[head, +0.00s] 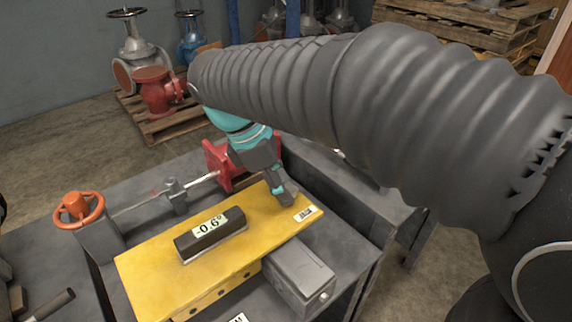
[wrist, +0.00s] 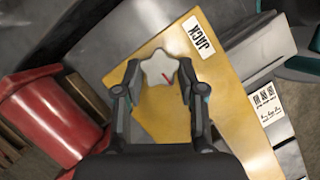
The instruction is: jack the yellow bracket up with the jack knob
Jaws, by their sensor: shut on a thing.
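The yellow bracket (head: 165,268) lies across the grey bench in the head view, and part of it shows in the wrist view (wrist: 225,95). A dark digital level (head: 210,237) rests on it and reads -0.6°. The pale, star-shaped jack knob (wrist: 160,68) has a red mark and sits by the bracket's JACK label (wrist: 201,37). My gripper (wrist: 160,76) is shut on the knob, with one finger on each side. In the head view my gripper (head: 279,191) is at the bracket's far right end and hides the knob.
An orange handwheel (head: 78,209) stands left of the bracket, with a thin rod running toward a red flange (head: 222,168). A grey block (head: 299,275) sits against the bracket's front. Valves stand on a pallet (head: 160,125) behind.

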